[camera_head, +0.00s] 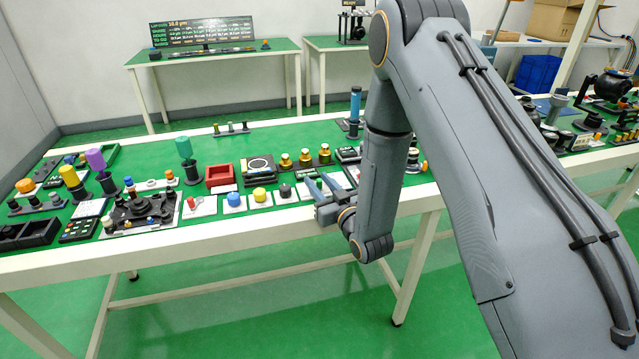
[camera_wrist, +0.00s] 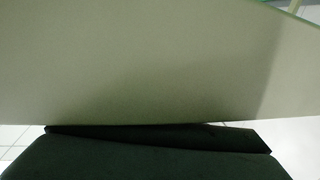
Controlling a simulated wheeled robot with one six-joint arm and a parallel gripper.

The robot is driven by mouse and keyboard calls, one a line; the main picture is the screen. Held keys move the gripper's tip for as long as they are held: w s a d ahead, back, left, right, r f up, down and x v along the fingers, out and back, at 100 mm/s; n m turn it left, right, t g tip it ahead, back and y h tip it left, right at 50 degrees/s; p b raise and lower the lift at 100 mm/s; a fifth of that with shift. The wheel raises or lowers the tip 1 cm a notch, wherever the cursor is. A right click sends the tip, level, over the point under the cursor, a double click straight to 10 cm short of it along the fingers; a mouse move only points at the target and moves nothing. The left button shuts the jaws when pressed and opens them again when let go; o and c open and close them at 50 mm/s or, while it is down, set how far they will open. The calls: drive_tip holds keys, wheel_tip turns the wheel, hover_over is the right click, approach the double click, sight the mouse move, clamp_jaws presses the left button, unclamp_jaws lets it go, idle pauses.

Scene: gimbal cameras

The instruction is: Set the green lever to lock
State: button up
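A green cylinder (camera_head: 184,147) stands tilted on a black base (camera_head: 192,174) near the middle of the left table; it looks like the green lever's handle. No lock marking is readable at this size. My gripper (camera_head: 318,181) is at the table's front edge, well to the right of the green cylinder and apart from it. Its two fingers show spread, with nothing seen between them.
A purple cylinder (camera_head: 96,159), a yellow one (camera_head: 69,176) and a blue one (camera_head: 355,104) stand on the same table (camera_head: 262,229). A red box (camera_head: 219,178), a blue button (camera_head: 234,200) and a yellow button (camera_head: 259,195) lie between the green cylinder and my gripper.

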clamp_jaws()
drive_tip(key=shift+w+d+n+g+y+b, duration=0.15)
drive_tip(key=shift+d+n+g+y+b, duration=0.1)
drive_tip(key=shift+n+g+y+b, duration=0.35)
drive_tip(key=shift+y, duration=0.5)
drive_tip(key=shift+n, duration=0.3)
unclamp_jaws()
